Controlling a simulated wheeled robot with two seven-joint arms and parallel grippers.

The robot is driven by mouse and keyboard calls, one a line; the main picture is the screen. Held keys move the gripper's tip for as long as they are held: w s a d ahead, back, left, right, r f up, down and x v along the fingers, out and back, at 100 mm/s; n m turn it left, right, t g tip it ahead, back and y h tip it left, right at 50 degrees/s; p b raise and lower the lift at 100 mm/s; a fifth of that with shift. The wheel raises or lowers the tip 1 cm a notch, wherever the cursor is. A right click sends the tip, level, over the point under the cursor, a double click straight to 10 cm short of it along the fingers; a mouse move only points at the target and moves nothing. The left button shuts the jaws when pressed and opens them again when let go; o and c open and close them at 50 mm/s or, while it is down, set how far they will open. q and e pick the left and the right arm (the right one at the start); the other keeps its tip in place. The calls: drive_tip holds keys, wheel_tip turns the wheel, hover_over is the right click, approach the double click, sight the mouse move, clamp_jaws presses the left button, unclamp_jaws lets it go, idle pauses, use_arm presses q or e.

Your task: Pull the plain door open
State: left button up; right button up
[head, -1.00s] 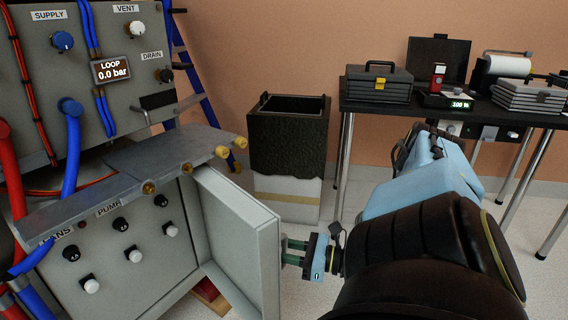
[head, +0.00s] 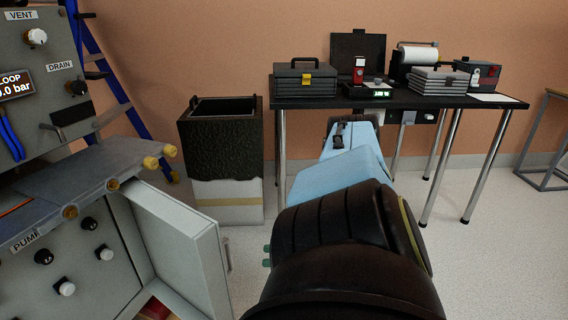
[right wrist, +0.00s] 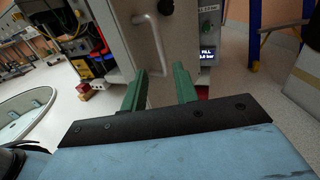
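The plain door (head: 178,250) is a light grey panel on the front of the grey cabinet, standing swung out from the cabinet opening. Its bar handle (head: 227,246) shows edge-on at the right side of the door, and face-on in the right wrist view (right wrist: 151,42). My right gripper (right wrist: 160,72) has its two green fingers apart, with nothing between them. The handle lies ahead of the fingertips, apart from them. In the head view only green fingertips (head: 267,256) show, right of the door; my arm hides the rest. My left gripper is not in view.
A grey shelf with brass-coloured knobs (head: 160,157) juts out above the door. A black bin (head: 219,140) on a white block stands behind it. A black table (head: 420,102) with cases stands at the back. A blue ladder (head: 120,90) leans behind the cabinet. Floor right of the door is clear.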

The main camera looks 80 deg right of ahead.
drive_tip(key=shift+s+d, duration=0.2)
drive_tip(key=shift+s, duration=0.85)
drive_tip(key=shift+c, duration=0.2)
